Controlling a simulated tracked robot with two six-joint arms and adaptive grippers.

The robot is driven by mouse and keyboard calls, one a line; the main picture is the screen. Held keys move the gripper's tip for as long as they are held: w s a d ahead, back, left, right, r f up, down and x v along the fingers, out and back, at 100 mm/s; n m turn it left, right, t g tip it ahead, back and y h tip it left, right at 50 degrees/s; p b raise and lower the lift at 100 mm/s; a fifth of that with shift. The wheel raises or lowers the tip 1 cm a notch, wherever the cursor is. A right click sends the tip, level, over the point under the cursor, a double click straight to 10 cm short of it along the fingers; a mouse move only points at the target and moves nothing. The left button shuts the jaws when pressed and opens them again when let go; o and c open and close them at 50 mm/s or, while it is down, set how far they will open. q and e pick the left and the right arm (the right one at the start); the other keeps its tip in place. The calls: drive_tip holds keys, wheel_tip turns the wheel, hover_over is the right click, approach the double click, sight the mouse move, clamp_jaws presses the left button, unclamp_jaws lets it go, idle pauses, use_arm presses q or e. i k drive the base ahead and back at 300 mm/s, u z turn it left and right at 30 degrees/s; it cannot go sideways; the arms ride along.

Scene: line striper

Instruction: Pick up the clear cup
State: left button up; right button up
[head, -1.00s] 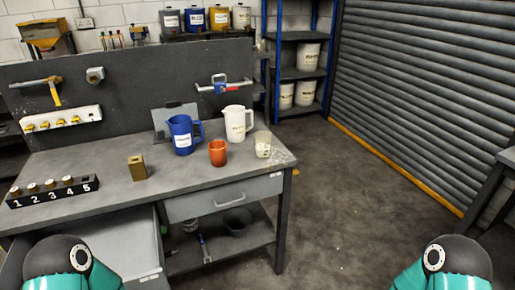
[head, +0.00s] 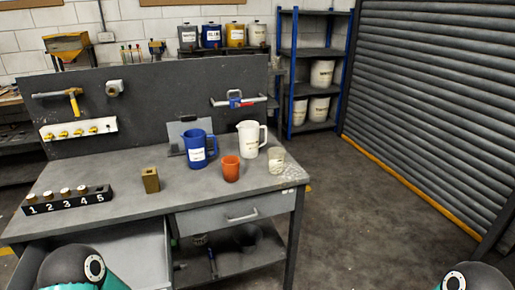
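The clear cup (head: 276,160) stands upright near the right end of the grey workbench top (head: 120,175). It looks translucent with a whitish label or content; I cannot tell which. An orange cup (head: 231,169) stands just left of it, and a white pitcher (head: 249,139) stands behind it. My arms show only as rounded teal and dark links at the bottom left and bottom right. Neither gripper is in the picture.
A blue pitcher (head: 196,149) and a brass block (head: 150,180) stand further left on the bench. A numbered rack (head: 68,201) sits at the left end. An open drawer (head: 135,262) juts out at the front left. Floor right of the bench is clear (head: 370,220).

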sight(276, 161)
drive_tip(key=k, duration=0.5)
drive_tip(key=z, duration=0.75)
drive_tip(key=i, duration=1.5)
drive_tip(key=u, duration=1.4)
drive_tip(key=k, duration=0.2)
drive_tip(key=u, duration=0.25)
